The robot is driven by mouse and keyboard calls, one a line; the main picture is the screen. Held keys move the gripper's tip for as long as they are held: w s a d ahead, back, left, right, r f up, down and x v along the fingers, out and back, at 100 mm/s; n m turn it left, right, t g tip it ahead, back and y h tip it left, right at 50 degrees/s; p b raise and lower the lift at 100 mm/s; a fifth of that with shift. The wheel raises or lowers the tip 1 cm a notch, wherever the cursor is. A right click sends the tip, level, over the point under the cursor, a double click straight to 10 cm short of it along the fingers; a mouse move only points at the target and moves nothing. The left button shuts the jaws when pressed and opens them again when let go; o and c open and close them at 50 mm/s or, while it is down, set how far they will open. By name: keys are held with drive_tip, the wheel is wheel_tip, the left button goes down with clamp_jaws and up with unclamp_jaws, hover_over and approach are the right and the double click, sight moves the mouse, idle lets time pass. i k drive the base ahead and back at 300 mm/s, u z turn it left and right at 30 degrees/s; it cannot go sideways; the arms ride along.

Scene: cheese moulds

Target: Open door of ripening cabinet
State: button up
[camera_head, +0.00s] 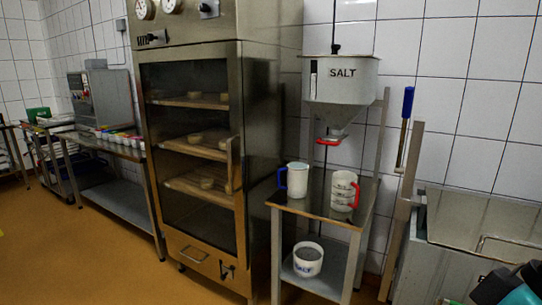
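The ripening cabinet (265,130) is a tall steel unit left of centre. Its glass door (190,125) looks shut, with a steel frame around a dark pane. A vertical handle (230,165) stands on the door's right side, at about mid height. Through the glass I see wooden shelves (195,148) with several small pale cheeses on them. A black and teal part of my arm shows at the bottom right corner, well away from the cabinet. I see no gripper fingers.
A steel stand (330,205) with two jugs sits close to the cabinet's right side, under the salt hopper (342,80). A steel basin (480,220) is at the right. A bench (115,150) adjoins on the left. Brown floor (110,270) is clear in front left.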

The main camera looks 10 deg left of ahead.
sight(231, 50)
drive_tip(key=z, duration=0.1)
drive_tip(key=i, duration=0.75)
drive_tip(key=u, duration=0.7)
drive_tip(key=i, duration=0.7)
drive_tip(key=u, duration=0.55)
